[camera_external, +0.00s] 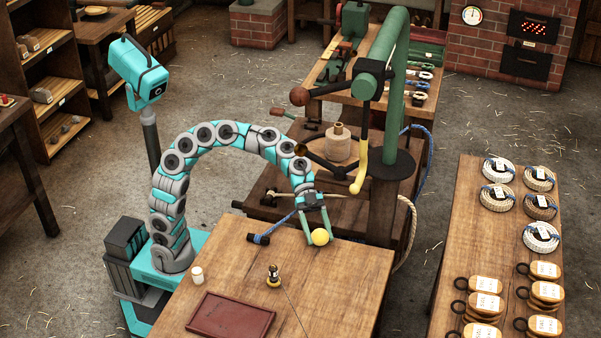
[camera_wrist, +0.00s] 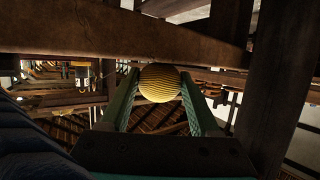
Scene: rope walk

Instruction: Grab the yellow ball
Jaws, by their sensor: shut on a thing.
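The yellow ball (camera_external: 320,237) is between the fingertips of my gripper (camera_external: 318,238), at the back edge of the front wooden table (camera_external: 345,275). In the wrist view the ball (camera_wrist: 160,83) shows ridges around it, and the two green fingers of my gripper (camera_wrist: 160,90) touch it on either side. My gripper is shut on the ball. I cannot tell whether the ball rests on the table or is just clear of it.
A dark red tray (camera_external: 230,316), a white cylinder (camera_external: 197,275) and a small brass-and-dark piece (camera_external: 273,277) stand on the front table. A blue cord with a dark handle (camera_external: 259,239) lies left of my gripper. A green-armed machine (camera_external: 398,80) stands close behind.

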